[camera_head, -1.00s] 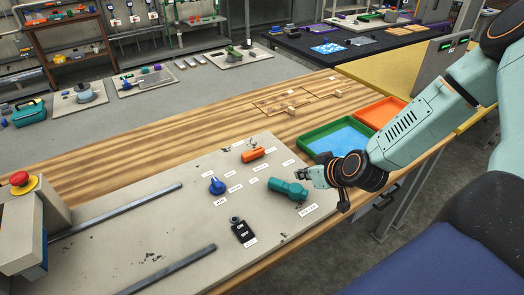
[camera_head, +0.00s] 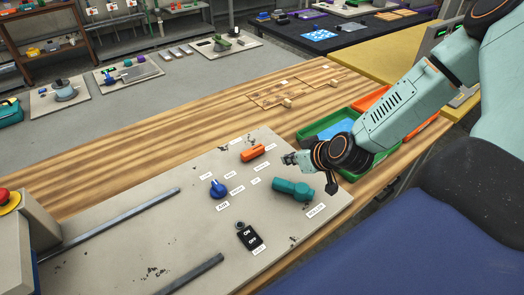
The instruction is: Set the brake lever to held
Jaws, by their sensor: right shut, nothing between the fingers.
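A teal lever (camera_head: 291,188) lies on the grey panel (camera_head: 150,243), its thick end pointing left. An orange lever (camera_head: 258,152) lies farther back. Small white labels sit around both, too small to read surely, so I cannot tell for certain which one is the brake lever. My right gripper (camera_head: 288,159) is shut and empty, just behind the teal lever and right of the orange one. It appears apart from both. My left gripper is not in view.
A blue knob (camera_head: 218,189) and a black ON/OFF switch (camera_head: 249,237) are on the same panel. Two metal rails (camera_head: 122,224) run along its left part. A red button (camera_head: 4,197) stands at the left edge. A green tray (camera_head: 309,133) lies behind my right wrist.

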